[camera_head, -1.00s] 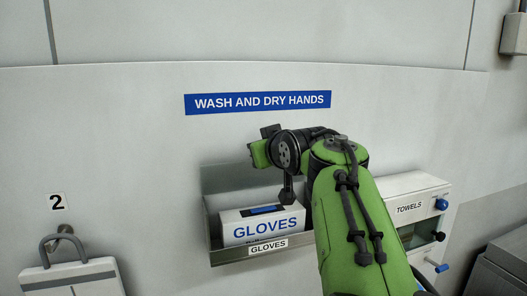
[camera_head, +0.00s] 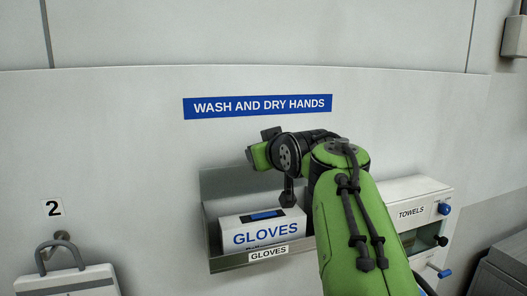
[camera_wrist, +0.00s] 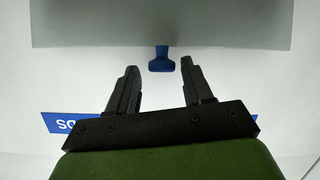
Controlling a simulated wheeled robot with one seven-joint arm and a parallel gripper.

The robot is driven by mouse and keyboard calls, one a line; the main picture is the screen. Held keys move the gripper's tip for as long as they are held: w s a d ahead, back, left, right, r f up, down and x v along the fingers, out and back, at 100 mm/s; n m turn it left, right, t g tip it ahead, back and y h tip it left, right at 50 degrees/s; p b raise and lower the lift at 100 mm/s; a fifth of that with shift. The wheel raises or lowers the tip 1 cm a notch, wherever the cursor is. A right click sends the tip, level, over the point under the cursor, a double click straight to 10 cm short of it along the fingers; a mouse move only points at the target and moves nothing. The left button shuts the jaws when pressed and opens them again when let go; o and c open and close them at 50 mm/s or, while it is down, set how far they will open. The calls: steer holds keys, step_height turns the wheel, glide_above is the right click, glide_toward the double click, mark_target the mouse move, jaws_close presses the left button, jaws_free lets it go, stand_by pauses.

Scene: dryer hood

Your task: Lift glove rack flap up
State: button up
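The glove rack (camera_head: 222,262) is a grey metal tray on the wall with a GLOVES label on its front lip. A white box of gloves (camera_head: 240,236) sits in it. A grey panel (camera_head: 222,182) rises behind the box; I cannot tell whether it is the flap. My wrist hangs above the rack's right part and covers some of it. I cannot make out my fingertips in the head view. In the wrist view my gripper (camera_wrist: 159,64) is open and empty. A blue tab (camera_wrist: 160,60) shows between its fingertips, below the edge of a grey panel (camera_wrist: 160,24); I cannot tell whether they touch.
A white towel dispenser (camera_head: 405,190) with blue knobs is at the right, partly behind my arm. A blue sign (camera_head: 258,106) is on the wall above. A white case (camera_head: 75,284) hangs from a hook at lower left. A blue sign (camera_wrist: 62,123) is partly hidden in the wrist view.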

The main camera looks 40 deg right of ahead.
steer(key=shift+a, duration=0.1)
steer(key=b+v, duration=0.2)
steer(key=v, duration=1.3)
steer(key=shift+s+r+b, duration=0.2)
steer(key=shift+s+b, duration=0.1)
steer(key=shift+s, duration=0.05)
